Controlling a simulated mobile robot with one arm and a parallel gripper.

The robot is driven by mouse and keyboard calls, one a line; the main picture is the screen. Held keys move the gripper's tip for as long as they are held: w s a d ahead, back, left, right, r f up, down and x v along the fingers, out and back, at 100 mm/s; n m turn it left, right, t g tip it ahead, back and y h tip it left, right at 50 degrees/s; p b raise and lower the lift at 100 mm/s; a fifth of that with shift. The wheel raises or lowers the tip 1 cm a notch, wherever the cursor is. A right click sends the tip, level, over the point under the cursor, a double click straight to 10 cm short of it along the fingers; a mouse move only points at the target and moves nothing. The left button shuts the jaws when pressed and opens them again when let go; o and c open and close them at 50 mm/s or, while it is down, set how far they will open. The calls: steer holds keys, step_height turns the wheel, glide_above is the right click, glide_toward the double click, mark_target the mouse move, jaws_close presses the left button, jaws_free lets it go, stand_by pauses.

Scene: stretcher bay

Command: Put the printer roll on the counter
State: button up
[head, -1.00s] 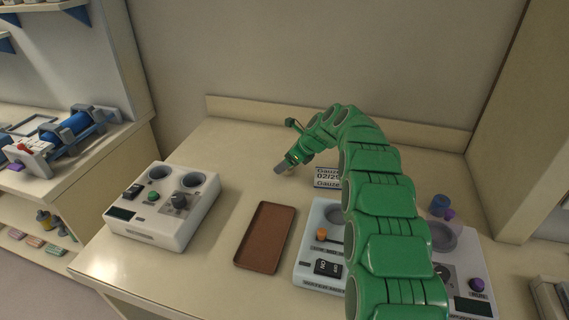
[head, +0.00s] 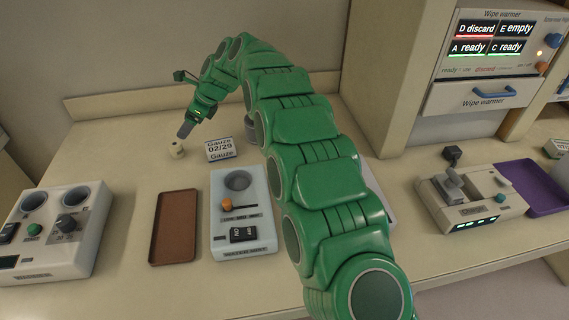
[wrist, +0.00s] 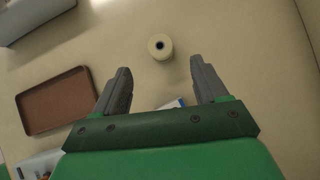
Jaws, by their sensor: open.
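A small cream roll with a dark centre hole, seemingly the printer roll (head: 176,150), stands on the counter (head: 130,130) near the back. In the wrist view the roll (wrist: 160,46) is just beyond my fingertips, roughly between their lines. My gripper (head: 184,132) is open and empty, just to the right of the roll in the head view. In the wrist view its two grey fingers (wrist: 160,68) are wide apart, and the roll is not between them.
A gauze box (head: 220,149) stands right of my gripper. A brown tray (head: 175,228), a white device with an orange knob (head: 243,215) and another white device (head: 55,232) stand in front. A wipe warmer (head: 500,45) is at the right.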

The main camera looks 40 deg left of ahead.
steer(key=w+d+r+n+t+h, duration=0.1)
steer(key=w+d+r, duration=0.25)
steer(key=d, duration=0.75)
steer(key=w+d+r+n, duration=0.2)
steer(key=w+d+r, duration=0.15)
steer(key=d, duration=0.65)
steer(key=w+d+r+n+t+h, duration=0.1)
steer(key=w+d+r, duration=0.25)
steer(key=d, duration=0.75)
steer(key=s+d+r+n+h, duration=0.1)
steer(key=s+d+n, duration=0.1)
steer(key=d, duration=0.9)
steer(key=s+d+n, duration=0.1)
steer(key=s+d, duration=0.2)
steer(key=d, duration=0.8)
steer(key=s+d+f+n+h, duration=0.1)
steer(key=s+d+f+n, duration=0.1)
steer(key=s+d, duration=0.9)
steer(key=s+d+f+n+h, duration=0.2)
steer(key=s+d+f, duration=0.1)
steer(key=s+d, duration=0.9)
steer(key=d, duration=0.3)
steer(key=shift+d, duration=0.15)
